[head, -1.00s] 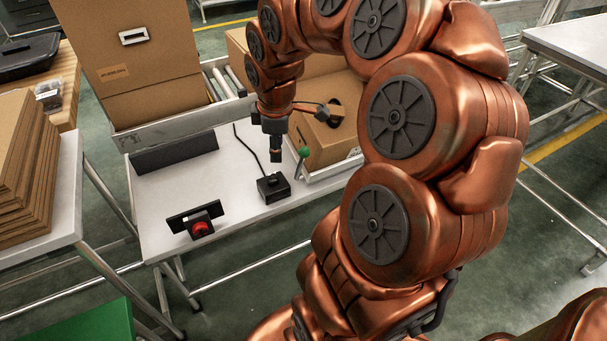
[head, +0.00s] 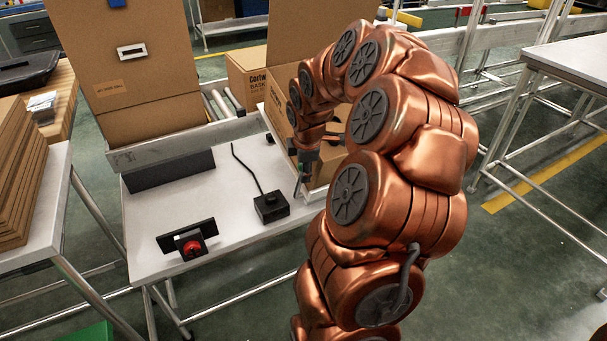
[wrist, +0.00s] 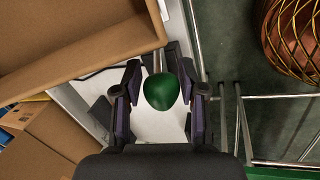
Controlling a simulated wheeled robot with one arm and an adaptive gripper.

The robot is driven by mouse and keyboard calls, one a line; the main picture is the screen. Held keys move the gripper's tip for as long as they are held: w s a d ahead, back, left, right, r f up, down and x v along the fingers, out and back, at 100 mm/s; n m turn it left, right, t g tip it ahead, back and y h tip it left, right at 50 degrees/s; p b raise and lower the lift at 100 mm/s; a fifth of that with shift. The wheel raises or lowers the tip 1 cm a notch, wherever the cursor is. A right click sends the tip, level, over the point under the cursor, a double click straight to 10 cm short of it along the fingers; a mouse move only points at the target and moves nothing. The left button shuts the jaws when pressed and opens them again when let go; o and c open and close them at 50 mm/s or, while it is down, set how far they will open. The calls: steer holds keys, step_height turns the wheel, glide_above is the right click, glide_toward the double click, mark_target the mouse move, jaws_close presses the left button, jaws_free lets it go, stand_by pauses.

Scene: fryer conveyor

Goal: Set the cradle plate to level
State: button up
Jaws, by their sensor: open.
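A green ball knob (wrist: 162,92) tops a thin metal lever beside the cradle. In the wrist view it sits between the two open fingers of my gripper (wrist: 162,102), with a gap on each side. In the head view my gripper (head: 300,185) is low at the right end of the white table, largely hidden by my arm, and the knob cannot be made out clearly. The pale edge of the cradle plate (head: 318,192) shows there, under an open cardboard box (head: 278,108). Most of the plate is hidden, so its tilt cannot be told.
On the white table (head: 228,212) stand a black box with a cable (head: 271,207) and a red button on a dark bracket (head: 193,248). A black bar (head: 170,172) lies along the back, before a tall cardboard carton (head: 140,75). The table's middle is clear.

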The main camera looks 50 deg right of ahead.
steer(key=shift+x, duration=1)
jaws_close()
